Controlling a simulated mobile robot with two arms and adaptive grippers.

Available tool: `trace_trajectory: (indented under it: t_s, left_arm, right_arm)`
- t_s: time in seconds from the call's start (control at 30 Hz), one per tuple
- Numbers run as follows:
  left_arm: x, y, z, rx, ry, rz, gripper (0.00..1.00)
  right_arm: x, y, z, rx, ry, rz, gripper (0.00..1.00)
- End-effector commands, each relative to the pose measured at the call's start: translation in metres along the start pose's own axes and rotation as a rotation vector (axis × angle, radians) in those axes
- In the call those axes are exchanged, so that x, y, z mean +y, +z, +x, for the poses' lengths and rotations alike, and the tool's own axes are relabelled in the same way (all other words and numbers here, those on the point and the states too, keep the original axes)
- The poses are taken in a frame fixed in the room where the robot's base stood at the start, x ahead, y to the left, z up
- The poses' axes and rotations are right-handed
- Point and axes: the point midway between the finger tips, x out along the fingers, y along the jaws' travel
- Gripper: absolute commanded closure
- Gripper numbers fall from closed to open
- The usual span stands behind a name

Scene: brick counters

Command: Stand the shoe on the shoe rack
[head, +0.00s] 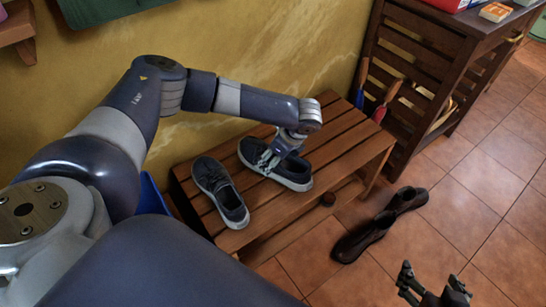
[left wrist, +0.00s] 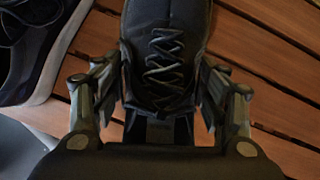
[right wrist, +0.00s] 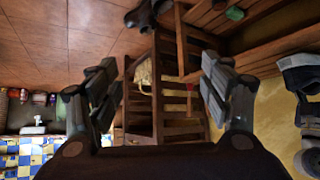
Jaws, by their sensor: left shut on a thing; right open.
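A dark sneaker with a pale sole (head: 293,181) is upright on or just above the slatted wooden shoe rack (head: 345,146); I cannot tell whether its sole touches. My left gripper (head: 277,154) is shut on this shoe, with fingers on both sides near the laces. In the left wrist view the held shoe (left wrist: 165,45) points away between the fingers, hiding part of the slats. A matching sneaker (head: 220,190) stands on the rack to its left, apart from it; it also shows in the left wrist view (left wrist: 30,50). My right gripper (head: 432,290) is open and empty, over the floor.
A pair of dark brown shoes (head: 365,238) is on the tiled floor in front of the rack. A dark slatted wooden cabinet (head: 415,60) stands right of it, with blue-handled and red-handled tools (head: 385,100) between. A yellow wall (head: 270,60) is behind. The rack's right end is clear.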

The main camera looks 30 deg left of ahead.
Motion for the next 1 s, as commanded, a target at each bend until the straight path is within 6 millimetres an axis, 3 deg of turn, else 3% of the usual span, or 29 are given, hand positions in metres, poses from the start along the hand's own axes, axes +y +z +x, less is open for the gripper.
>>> trace_trajectory:
  t_s: [0.6, 1.0]
  left_arm:
    - [0.000, -0.004, 0.009, 0.000, -0.001, -0.001, 0.63]
    - [0.000, -0.004, 0.010, 0.000, -0.001, 0.000, 0.63]
  right_arm:
    - [-0.009, -0.069, 0.002, 0.324, -0.020, -0.003, 0.27]
    - [-0.011, -0.084, -0.002, 0.392, -0.023, -0.003, 0.27]
